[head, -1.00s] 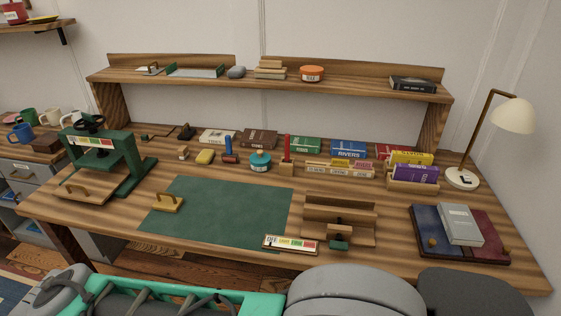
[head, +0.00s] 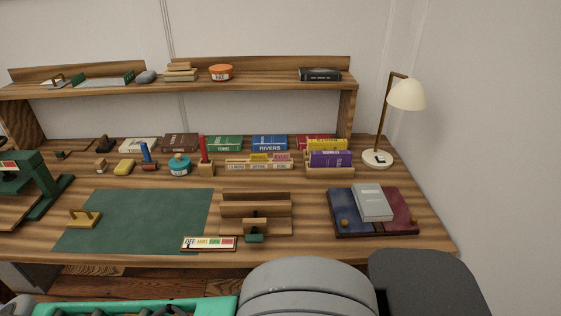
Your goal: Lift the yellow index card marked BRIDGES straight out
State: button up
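A yellow card (head: 260,156) pokes up from a low wooden card box (head: 240,165) near the back of the bench in the head view. A pink card (head: 282,156) stands to its right in the same box. Small labels run along the box's front. The lettering is too small to read, so I cannot confirm which card says BRIDGES. The lower part of the yellow card is hidden by the box. My gripper is not in view; only grey and mint-green parts of my own body show at the bottom edge.
Right of the box, yellow and purple books (head: 330,159) stand in a wooden holder. A red stick in a wooden block (head: 206,169) stands to its left. Several boxes stand behind, including a blue one (head: 270,143). A wooden stand (head: 256,211) sits in front. The green mat (head: 150,215) is mostly clear.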

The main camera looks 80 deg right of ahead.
aim_at(261, 157)
jog(key=z, duration=1.25)
jog(key=i, duration=0.2)
